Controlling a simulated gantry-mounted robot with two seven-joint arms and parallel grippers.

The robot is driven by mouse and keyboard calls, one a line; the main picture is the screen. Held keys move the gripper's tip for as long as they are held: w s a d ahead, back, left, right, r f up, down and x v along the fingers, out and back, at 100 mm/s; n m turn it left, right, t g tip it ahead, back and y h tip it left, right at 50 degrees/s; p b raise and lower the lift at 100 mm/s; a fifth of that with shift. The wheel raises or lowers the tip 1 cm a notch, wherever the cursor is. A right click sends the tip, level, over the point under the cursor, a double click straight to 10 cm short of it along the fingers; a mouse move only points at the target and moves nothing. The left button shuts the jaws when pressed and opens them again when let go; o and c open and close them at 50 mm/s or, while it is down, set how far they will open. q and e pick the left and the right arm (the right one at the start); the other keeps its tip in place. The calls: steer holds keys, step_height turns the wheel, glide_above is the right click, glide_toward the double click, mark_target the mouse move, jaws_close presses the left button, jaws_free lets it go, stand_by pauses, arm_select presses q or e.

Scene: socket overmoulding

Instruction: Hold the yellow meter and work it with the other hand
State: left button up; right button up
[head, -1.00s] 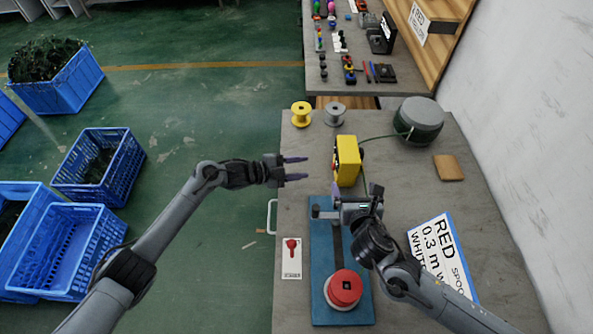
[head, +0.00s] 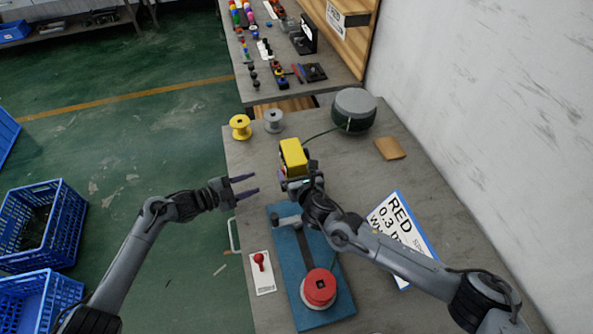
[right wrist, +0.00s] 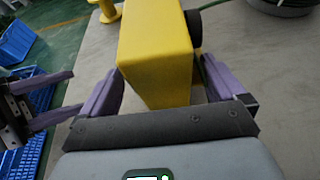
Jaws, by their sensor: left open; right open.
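The yellow meter (head: 293,156) stands on the grey table in the head view, with a dark wheel on its side. In the right wrist view the meter (right wrist: 156,50) rises between the two purple fingers of my right gripper (right wrist: 172,92). The fingers are apart, with a visible gap on each side of it. In the head view my right gripper (head: 297,183) is at the meter's near side and partly hides its lower part. My left gripper (head: 245,186) is open and empty, to the left of the meter, its fingers pointing toward it.
A green cable runs from the meter to a dark green coil (head: 354,111) behind. A yellow spool (head: 240,127) and a grey spool (head: 273,121) stand at the back left. A blue board (head: 290,256) with a red spool (head: 319,287) lies in front. A sign (head: 404,232) lies right.

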steer(key=shift+w+a+f, duration=0.15)
steer(key=shift+w+f, duration=0.05)
steer(key=shift+w, duration=0.3)
steer(key=c, duration=1.1)
arm_select(q)
steer(key=shift+c, duration=0.7)
arm_select(e)
steer(key=shift+c, duration=0.5)
arm_select(q)
jaws_close()
